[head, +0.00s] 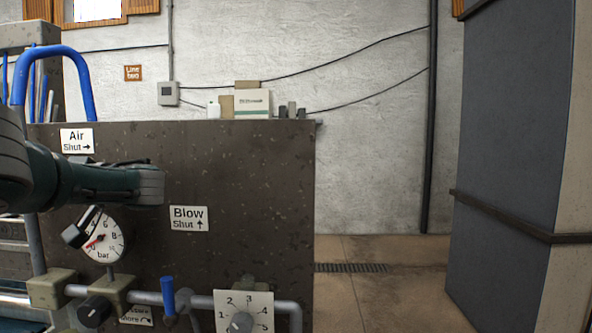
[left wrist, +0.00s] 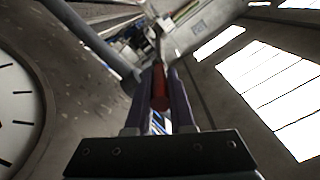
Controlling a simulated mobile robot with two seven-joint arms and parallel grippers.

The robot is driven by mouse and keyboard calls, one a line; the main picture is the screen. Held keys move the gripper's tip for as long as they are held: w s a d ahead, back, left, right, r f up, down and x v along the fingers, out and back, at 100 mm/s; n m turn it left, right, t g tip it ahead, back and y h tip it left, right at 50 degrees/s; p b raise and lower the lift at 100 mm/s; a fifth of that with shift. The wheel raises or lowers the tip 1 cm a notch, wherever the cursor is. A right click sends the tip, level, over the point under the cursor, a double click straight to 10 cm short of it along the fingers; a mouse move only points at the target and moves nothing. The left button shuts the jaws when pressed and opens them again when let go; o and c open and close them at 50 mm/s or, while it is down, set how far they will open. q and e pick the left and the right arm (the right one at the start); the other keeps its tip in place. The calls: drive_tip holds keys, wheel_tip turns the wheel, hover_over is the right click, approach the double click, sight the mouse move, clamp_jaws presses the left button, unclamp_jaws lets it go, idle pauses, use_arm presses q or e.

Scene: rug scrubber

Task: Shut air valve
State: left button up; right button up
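The air valve's label, "Air Shut" with an arrow to the right (head: 76,140), is on the upper left of the dark panel (head: 245,170). My left arm comes in from the left below it and hides part of the panel. In the left wrist view a red handle (left wrist: 160,90) lies between the two fingers of my left gripper (left wrist: 164,78). They appear closed along both its sides. The valve's body is hidden in the head view. My right gripper is not in view.
A pressure gauge (head: 108,240) is close to my left gripper and large in the left wrist view (left wrist: 18,110). Below are a pipe with a blue lever (head: 168,296), a black knob (head: 94,311) and a numbered dial (head: 243,312). Floor right of the panel is clear.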

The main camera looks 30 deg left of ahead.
use_arm(q)
drive_tip(key=o, duration=0.5)
drive_tip(key=shift+c, duration=0.2)
drive_tip(key=b+v, duration=0.2)
drive_tip(key=v, duration=0.8)
drive_tip(key=shift+b, duration=0.4)
